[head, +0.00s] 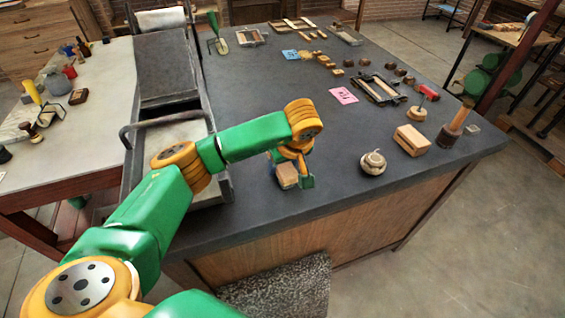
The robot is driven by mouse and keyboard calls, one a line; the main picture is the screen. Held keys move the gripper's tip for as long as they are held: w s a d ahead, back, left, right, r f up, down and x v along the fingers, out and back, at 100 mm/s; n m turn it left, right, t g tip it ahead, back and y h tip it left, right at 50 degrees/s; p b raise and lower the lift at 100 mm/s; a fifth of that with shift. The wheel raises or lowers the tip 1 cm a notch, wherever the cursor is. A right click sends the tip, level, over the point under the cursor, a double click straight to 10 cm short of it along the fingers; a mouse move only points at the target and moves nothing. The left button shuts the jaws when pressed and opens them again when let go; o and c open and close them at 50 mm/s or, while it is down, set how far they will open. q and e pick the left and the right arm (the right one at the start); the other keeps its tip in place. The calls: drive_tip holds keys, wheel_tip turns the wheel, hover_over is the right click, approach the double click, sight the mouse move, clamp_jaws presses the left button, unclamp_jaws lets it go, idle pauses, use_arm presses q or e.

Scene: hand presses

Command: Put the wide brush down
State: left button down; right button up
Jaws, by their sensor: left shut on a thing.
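The wide brush (286,177) shows as a pale wooden block at the near edge of the dark worktop (330,195). My left gripper (292,172) is shut on it, its green fingers on either side. The gripper and wrist hide part of the brush, and its bristles cannot be made out. I cannot tell whether the brush touches the worktop or is held just above it. My right gripper is not in view.
To the right are a round lidded pot (372,163), a wooden block (412,140) and a wooden-handled tool (454,126). A press bed (180,135) stands left, under my arm. A pink card (343,96) and frame (376,88) lie farther back. Worktop between brush and pot is clear.

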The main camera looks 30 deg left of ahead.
use_arm(q)
drive_tip(key=shift+f, duration=0.15)
drive_tip(key=shift+s+f+b, duration=0.1)
drive_tip(key=shift+f+b, duration=0.6)
drive_tip(key=shift+b, duration=0.05)
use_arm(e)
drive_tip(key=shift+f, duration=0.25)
use_arm(q)
drive_tip(key=shift+c, duration=2.2)
unclamp_jaws()
drive_tip(key=shift+o, duration=0.9)
drive_tip(key=shift+d+f, duration=0.1)
drive_tip(key=shift+d, duration=0.05)
